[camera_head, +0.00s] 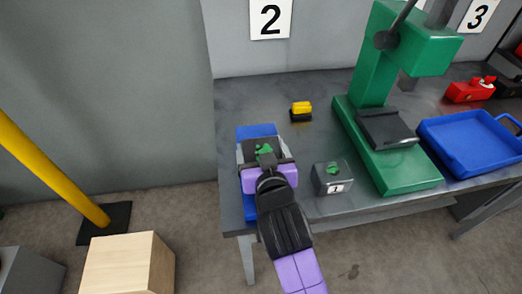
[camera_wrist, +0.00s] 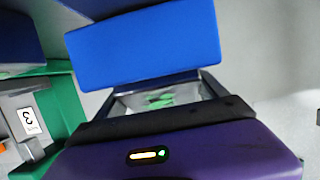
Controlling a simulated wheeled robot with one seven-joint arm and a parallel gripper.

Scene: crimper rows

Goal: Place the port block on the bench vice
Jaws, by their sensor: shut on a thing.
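My gripper (camera_head: 265,158), purple and black, is shut on a grey block with a green top part (camera_head: 264,149), which I take as the port block. The held block also shows in the wrist view (camera_wrist: 158,99), partly hidden behind my purple gripper body. The blue bench vice (camera_head: 256,131) is at the table's left end, directly under and around my gripper. In the wrist view a blue vice part (camera_wrist: 142,46) is close beyond the block. Whether the block touches the vice is hidden.
A similar grey block with a green top and a label (camera_head: 332,178) stands right of my gripper. A yellow and black item (camera_head: 301,111) lies behind. A green press (camera_head: 412,178), blue tray (camera_head: 461,170) and red item (camera_head: 469,91) are farther right.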

